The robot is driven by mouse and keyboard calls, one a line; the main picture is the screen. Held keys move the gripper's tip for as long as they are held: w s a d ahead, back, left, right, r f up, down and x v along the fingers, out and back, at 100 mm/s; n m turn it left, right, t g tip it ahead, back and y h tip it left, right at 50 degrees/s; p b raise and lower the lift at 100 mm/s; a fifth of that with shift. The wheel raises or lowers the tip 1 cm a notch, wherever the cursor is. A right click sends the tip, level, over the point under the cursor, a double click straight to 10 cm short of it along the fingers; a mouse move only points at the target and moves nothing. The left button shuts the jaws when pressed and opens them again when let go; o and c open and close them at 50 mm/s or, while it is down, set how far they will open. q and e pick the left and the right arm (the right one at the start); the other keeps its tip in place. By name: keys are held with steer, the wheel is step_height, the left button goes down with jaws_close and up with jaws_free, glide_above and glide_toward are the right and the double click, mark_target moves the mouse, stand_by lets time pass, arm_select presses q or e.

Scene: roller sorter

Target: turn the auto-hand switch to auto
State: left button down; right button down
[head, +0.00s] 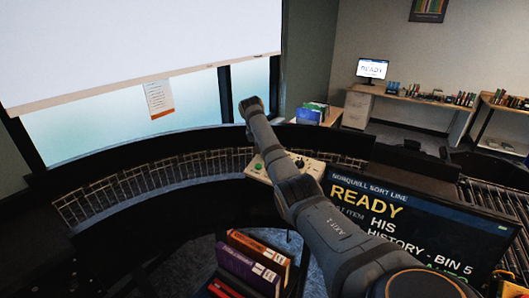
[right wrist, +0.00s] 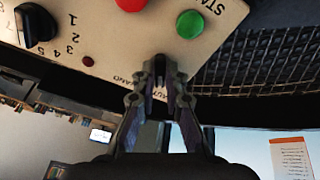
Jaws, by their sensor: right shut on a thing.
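The cream control panel (head: 314,167) sits at the middle of the black curved rail in the head view, partly behind my right arm. In the right wrist view the panel (right wrist: 118,48) fills the top, upside down. My right gripper (right wrist: 160,77) is shut at the panel's edge on the small dark auto-hand switch (right wrist: 159,60). The fingers hide most of the switch, so which way it points cannot be told. Its lettering, partly covered, shows on both sides of the fingers. My left gripper is in neither view.
Close to the fingers are a green button (right wrist: 190,24), a red button (right wrist: 131,4), a small dark red lamp (right wrist: 88,61) and a black numbered knob (right wrist: 36,25). A sort-line screen (head: 430,225) reading READY stands right of the panel. Books (head: 250,262) lie in front.

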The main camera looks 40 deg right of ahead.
steer(key=shift+s+a+f+n, duration=0.1)
steer(key=shift+f+n, duration=0.1)
steer(key=shift+n, duration=0.2)
steer(key=c, duration=1.4)
jaws_free()
steer(key=shift+r, duration=0.1)
steer(key=shift+r, duration=0.1)
steer(key=v, duration=1.1)
steer(key=shift+a+r, duration=0.15)
steer(key=shift+r, duration=0.2)
